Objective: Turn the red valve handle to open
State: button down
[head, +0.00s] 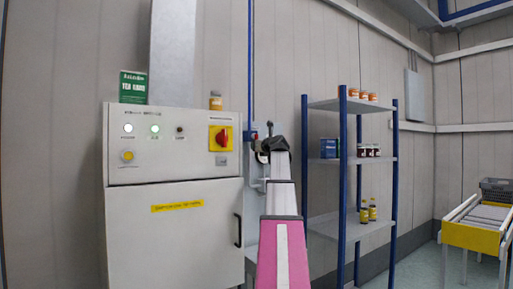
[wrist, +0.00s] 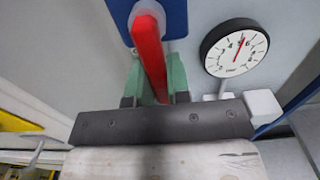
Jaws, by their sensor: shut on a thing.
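The red valve handle (wrist: 149,45) shows in the wrist view as a long red bar reaching down from a pivot at the top edge. My gripper (wrist: 156,82) has its two green fingers on either side of the bar's lower end and is shut on it. The very tip of the handle is hidden by the gripper body. In the head view my gripper (head: 268,147) is at the valve beside the blue pipe, and my arm hides most of the valve.
A round white gauge (wrist: 234,48) sits close to the right of the handle. A grey control cabinet (head: 175,230) with a red and yellow rotary switch (head: 221,138) stands left of my arm. A blue-framed shelf (head: 352,105) with jars stands to the right, and a roller conveyor (head: 475,238) farther right.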

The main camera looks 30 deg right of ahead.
jog(key=c, duration=1.1)
grip_release()
jog(key=shift+s, duration=0.1)
jog(key=s, duration=1)
jog(key=shift+s+d, duration=0.3)
jog(key=shift+d, duration=0.1)
